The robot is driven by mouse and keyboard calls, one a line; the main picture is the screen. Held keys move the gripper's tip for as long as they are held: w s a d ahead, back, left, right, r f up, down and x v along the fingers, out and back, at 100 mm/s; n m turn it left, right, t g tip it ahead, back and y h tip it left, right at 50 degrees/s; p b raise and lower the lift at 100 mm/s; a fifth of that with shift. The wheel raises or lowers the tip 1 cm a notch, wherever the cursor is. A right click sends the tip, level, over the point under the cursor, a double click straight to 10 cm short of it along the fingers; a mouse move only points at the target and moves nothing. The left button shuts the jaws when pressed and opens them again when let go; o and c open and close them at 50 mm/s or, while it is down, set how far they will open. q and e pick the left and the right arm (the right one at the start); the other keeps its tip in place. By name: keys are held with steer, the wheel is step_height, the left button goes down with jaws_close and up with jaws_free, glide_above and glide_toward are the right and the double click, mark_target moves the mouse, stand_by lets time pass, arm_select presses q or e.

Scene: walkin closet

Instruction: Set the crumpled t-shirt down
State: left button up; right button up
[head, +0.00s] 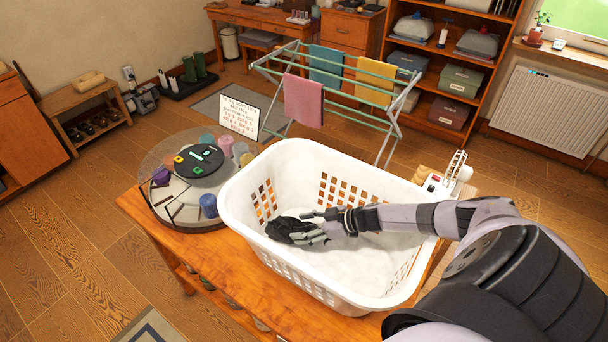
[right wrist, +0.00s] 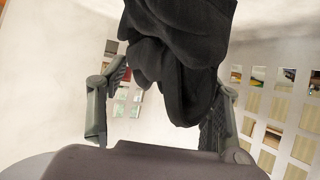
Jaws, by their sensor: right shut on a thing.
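The crumpled t-shirt (head: 288,229) is a black bundle inside the white laundry basket (head: 300,151), towards its left end. My right gripper (head: 318,228) reaches into the basket from the right and is shut on the t-shirt. In the right wrist view the dark cloth (right wrist: 180,60) hangs between the two fingers (right wrist: 160,110), with the basket's white, holed walls behind it. I cannot tell whether the cloth touches the basket floor. My left gripper is not in view.
The basket stands on a wooden table (head: 240,290). A round tray (head: 150,170) of small items is left of it, and a white device (head: 450,180) stands at its right. A drying rack (head: 350,90) with towels is behind. The basket's right part is empty.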

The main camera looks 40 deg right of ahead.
steer(key=shift+f, duration=0.25)
steer(key=o, duration=1.3)
steer(key=shift+r, duration=0.3)
steer(key=shift+r+p, duration=0.55)
steer(key=shift+p, duration=0.1)
steer(key=p+v, duration=0.3)
steer(key=v, duration=0.3)
steer(key=shift+s+d, duration=0.2)
steer(key=shift+s, duration=0.15)
steer(key=shift+s+d+r, duration=0.15)
steer(key=shift+s+d, duration=0.05)
